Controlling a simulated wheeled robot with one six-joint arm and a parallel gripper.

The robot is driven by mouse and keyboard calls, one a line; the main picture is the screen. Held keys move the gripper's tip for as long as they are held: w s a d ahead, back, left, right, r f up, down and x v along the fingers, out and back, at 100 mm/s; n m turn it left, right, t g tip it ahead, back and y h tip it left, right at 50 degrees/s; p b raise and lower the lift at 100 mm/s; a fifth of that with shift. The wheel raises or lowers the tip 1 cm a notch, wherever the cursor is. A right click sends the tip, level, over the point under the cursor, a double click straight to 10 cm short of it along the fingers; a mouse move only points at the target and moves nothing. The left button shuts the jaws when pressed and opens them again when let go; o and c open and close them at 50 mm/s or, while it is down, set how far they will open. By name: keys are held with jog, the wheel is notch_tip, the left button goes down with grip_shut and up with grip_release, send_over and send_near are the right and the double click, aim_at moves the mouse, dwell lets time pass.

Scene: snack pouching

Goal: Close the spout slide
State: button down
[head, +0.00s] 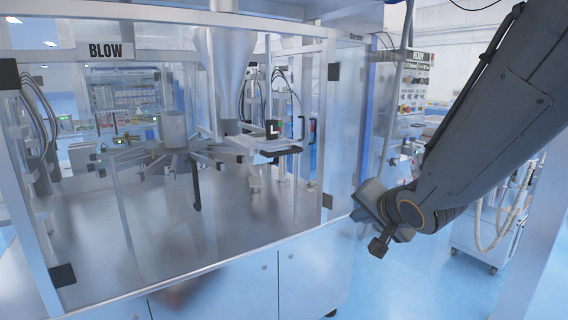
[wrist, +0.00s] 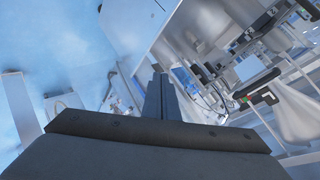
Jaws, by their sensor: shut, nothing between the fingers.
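The metal spout (head: 226,75) hangs inside the glazed machine and narrows downward. Below its lower end, a pale slide plate (head: 262,145) sticks out to the right, with a dark bar along its front edge and a black tag marked "L" (head: 273,129). How far the plate covers the spout's mouth I cannot tell. My gripper (head: 379,247) is outside the machine, right of and lower than the slide, touching nothing. Its fingers (wrist: 158,82) are together and empty in the wrist view.
A clear panel (head: 345,110) and a metal frame post (head: 328,150) stand between my gripper and the slide in the head view. A sign reads "BLOW" (head: 112,50). Blue floor (head: 400,290) is open beside the machine.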

jog(key=a+r+m+t+y+b, duration=0.1)
jog(key=a+r+m+t+y, duration=0.15)
jog(key=a+r+y, duration=0.65)
jog(key=w+a+r+h+p, duration=0.1)
jog(key=w+a, duration=0.7)
jog(key=w, duration=0.3)
jog(key=shift+w+a+r+h, duration=0.2)
jog(key=shift+w+a+h, duration=0.1)
jog(key=shift+w+h, duration=0.1)
jog(key=shift+m, duration=0.25)
